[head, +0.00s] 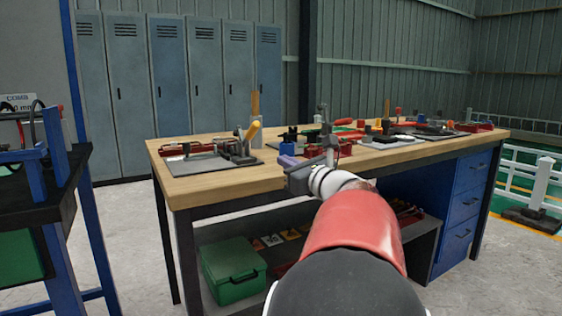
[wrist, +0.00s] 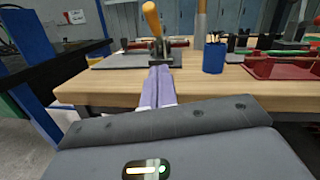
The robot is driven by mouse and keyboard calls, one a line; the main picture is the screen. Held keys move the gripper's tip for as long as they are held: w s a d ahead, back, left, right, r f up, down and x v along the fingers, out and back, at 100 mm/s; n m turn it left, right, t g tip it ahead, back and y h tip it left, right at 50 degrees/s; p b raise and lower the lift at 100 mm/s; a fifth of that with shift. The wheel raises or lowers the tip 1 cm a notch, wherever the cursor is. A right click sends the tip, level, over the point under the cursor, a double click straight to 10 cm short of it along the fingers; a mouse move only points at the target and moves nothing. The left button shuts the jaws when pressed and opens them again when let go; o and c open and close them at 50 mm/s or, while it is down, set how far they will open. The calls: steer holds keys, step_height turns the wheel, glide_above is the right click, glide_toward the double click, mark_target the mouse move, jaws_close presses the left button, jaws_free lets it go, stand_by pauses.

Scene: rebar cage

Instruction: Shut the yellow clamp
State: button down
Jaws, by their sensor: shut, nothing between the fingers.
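The yellow clamp shows its yellow handle (head: 252,130) near the left end of the workbench, with its metal body on a dark grey plate (head: 190,167). The handle is raised and leans to the right in the head view. In the wrist view the handle (wrist: 152,18) stands up, tilted slightly left, above the clamp's metal body (wrist: 159,50). My gripper (head: 287,161) is right of the clamp and nearer, by the bench's front edge. Its purple fingers (wrist: 158,88) are together, empty, and point toward the clamp with a gap between. The lower clamp body is partly hidden behind them.
A blue cup (wrist: 213,58) holding thin items stands right of the clamp. A tall rod (wrist: 200,20) rises behind it. Red holders (wrist: 285,72) and other tools crowd the bench farther right. The wooden bench top (head: 200,188) is bare along its front left.

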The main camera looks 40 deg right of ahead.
steer(key=w, duration=0.5)
steer(key=w+r+p, duration=0.1)
steer(key=w, duration=0.1)
steer(key=shift+w+d+r, duration=0.1)
steer(key=shift+w+d, duration=0.1)
steer(key=shift+d, duration=0.1)
steer(key=shift+w+r+p, duration=0.25)
steer(key=shift+w+r, duration=0.2)
steer(key=shift+r, duration=0.15)
steer(key=shift+w+r+p, duration=0.25)
steer(key=shift+w+r, duration=0.15)
steer(key=shift+r, duration=0.2)
steer(key=shift+w+a+r, duration=0.1)
steer(key=shift+w+r, duration=0.05)
steer(key=shift+r, duration=0.05)
